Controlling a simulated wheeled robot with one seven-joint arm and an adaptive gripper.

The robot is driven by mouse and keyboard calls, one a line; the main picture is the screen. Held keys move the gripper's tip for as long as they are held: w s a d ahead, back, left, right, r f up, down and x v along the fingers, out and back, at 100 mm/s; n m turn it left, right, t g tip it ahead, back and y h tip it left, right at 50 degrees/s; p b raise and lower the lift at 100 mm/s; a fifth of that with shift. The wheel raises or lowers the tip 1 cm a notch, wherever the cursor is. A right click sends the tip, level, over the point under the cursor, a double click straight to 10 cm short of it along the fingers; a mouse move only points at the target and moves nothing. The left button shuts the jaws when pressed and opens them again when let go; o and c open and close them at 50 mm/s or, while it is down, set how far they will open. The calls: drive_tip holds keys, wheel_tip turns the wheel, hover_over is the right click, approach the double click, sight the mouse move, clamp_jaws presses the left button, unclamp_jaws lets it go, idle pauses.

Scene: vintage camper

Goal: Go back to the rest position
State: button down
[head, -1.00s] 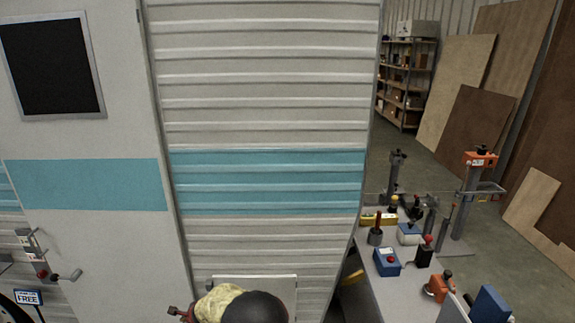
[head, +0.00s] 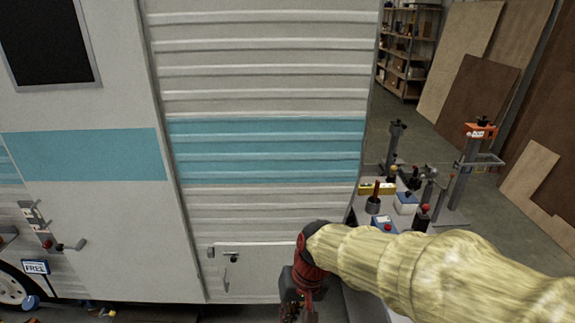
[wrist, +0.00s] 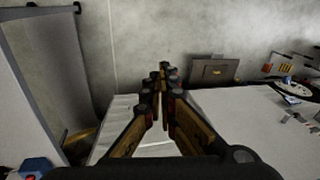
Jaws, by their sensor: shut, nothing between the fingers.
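My arm, in a pale yellow sleeve, reaches in from the lower right of the head view. My gripper (head: 296,306) hangs at its end near the bottom edge, in front of the camper's lower wall, with its fingers partly cut off. In the wrist view the fingers of my gripper (wrist: 165,78) come together at the tips, shut and empty.
The camper wall (head: 255,85) with a blue stripe fills the left and middle. A small hatch (head: 245,268) sits behind my gripper. A cluttered workbench (head: 372,222) stands at right, partly hidden by my arm. Wood panels (head: 480,92) lean beyond open floor.

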drive_tip(key=s+d+r+t+h, duration=0.1)
drive_tip(key=s+d+r+t, duration=0.1)
drive_tip(key=s+d+r, duration=0.4)
drive_tip(key=s+d+r+m+t+h, duration=0.1)
drive_tip(key=s+d+r+t, duration=0.2)
drive_tip(key=d, duration=1)
drive_tip(key=s+r, duration=0.3)
drive_tip(key=shift+h, duration=0.3)
